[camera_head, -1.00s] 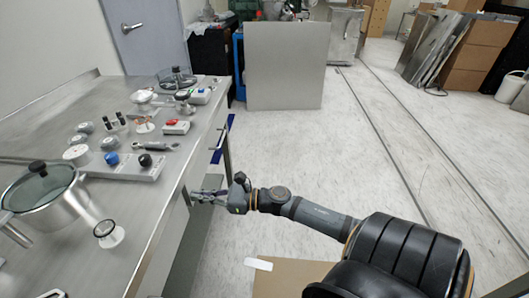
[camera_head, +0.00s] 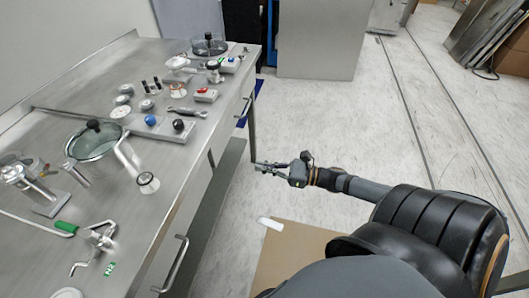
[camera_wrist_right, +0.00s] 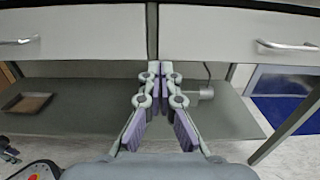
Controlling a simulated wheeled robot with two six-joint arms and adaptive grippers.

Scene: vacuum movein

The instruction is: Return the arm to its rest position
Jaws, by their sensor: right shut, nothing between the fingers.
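My right gripper (camera_head: 258,167) reaches in from the right, in front of the steel table (camera_head: 60,150). It is shut and empty, and its fingertips are close to the table's front edge in the head view. In the right wrist view the two fingers (camera_wrist_right: 158,72) meet at the tips. They point toward the gap between two drawer fronts; whether they touch the drawers I cannot tell. The left drawer front (camera_wrist_right: 75,38) and right drawer front (camera_wrist_right: 240,35) both look closed. My left gripper is out of view.
A cardboard piece (camera_head: 290,250) lies on the floor. A grey panel (camera_head: 322,40) stands behind. Floor to the right is clear.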

